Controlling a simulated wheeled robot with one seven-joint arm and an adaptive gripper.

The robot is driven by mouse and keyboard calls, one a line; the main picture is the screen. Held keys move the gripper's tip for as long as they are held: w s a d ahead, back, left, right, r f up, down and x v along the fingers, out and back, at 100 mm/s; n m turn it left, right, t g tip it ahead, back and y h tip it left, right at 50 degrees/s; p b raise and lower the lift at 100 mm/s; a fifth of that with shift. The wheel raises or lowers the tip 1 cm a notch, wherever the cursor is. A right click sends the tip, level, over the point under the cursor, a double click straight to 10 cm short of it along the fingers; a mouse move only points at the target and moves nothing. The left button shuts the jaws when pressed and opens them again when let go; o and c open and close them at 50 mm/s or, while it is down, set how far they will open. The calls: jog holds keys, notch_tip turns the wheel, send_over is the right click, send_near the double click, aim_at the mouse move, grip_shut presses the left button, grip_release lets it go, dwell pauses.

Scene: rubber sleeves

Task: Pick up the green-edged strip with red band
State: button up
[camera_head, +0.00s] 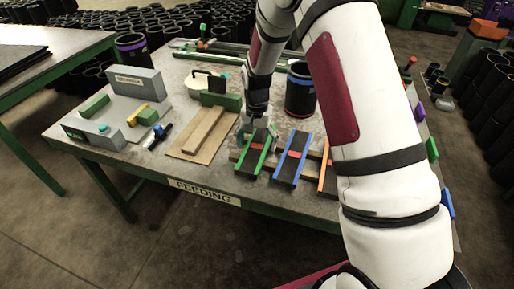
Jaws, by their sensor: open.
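The green-edged strip (250,161) is dark with green long edges and a red band across its middle. It lies sloping on wooden slats near the front edge of the table, at the left of a row of similar strips. My gripper (246,133) is pointed down at the far end of this strip, just beyond the red band. It is open, and its fingers are small and partly hidden by the wrist. I cannot tell whether they touch the strip.
A blue-edged strip (289,166) lies just right, then an orange-edged strip (323,180) partly behind my arm. A black sleeve (300,92) stands behind them. A wooden board (196,145) lies left, and a grey fixture (118,115) stands at far left.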

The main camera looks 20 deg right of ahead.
jog(key=shift+f, duration=0.4)
jog(key=shift+c, duration=0.6)
jog(key=c, duration=1.1)
jog(key=shift+r, duration=0.15)
jog(key=shift+c, duration=0.2)
